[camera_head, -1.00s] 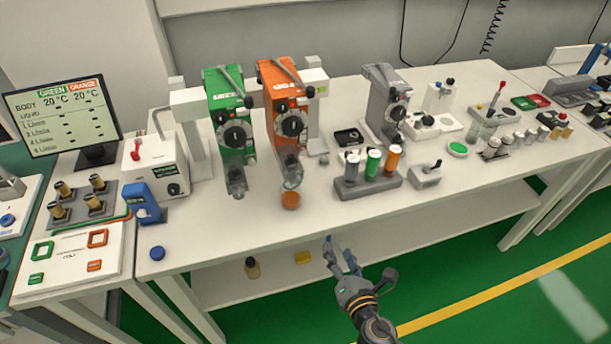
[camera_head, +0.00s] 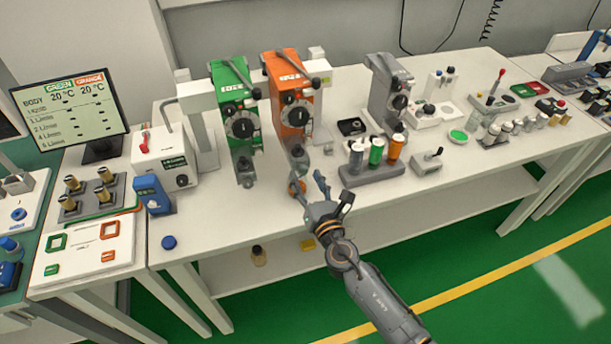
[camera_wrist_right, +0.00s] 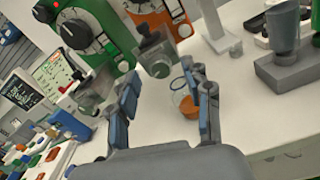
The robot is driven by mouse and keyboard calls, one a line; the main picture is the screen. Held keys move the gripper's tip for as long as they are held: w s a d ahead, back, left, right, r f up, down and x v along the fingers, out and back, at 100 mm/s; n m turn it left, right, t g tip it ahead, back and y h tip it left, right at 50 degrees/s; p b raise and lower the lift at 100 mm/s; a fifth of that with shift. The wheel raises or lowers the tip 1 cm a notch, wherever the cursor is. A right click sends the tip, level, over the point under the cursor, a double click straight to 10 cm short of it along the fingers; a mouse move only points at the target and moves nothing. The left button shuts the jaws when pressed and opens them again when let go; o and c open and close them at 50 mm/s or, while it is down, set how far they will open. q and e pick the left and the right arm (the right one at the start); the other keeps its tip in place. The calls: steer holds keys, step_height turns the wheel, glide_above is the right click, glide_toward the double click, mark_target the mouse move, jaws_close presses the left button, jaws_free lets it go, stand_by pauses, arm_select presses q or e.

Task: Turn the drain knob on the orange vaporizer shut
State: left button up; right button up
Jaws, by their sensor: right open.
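The orange vaporizer (camera_head: 284,80) stands on the white bench, with a dark round dial on its front. Its grey lower block (camera_head: 298,158) hangs below the dial. In the right wrist view, a grey block with a small knob (camera_wrist_right: 154,45) shows under the orange body (camera_wrist_right: 150,12), ahead of the fingers. I cannot tell how the knob is turned. My right gripper (camera_head: 322,191) is open and empty at the bench's front edge, below the vaporizer. In the wrist view its blue-padded fingers (camera_wrist_right: 162,90) are apart. My left gripper is out of view.
The green vaporizer (camera_head: 234,105) stands to the left. A blue cap (camera_head: 169,242) lies at the front left.

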steer(key=shift+w+a, duration=0.2)
steer(key=shift+w, duration=0.5)
jaws_close()
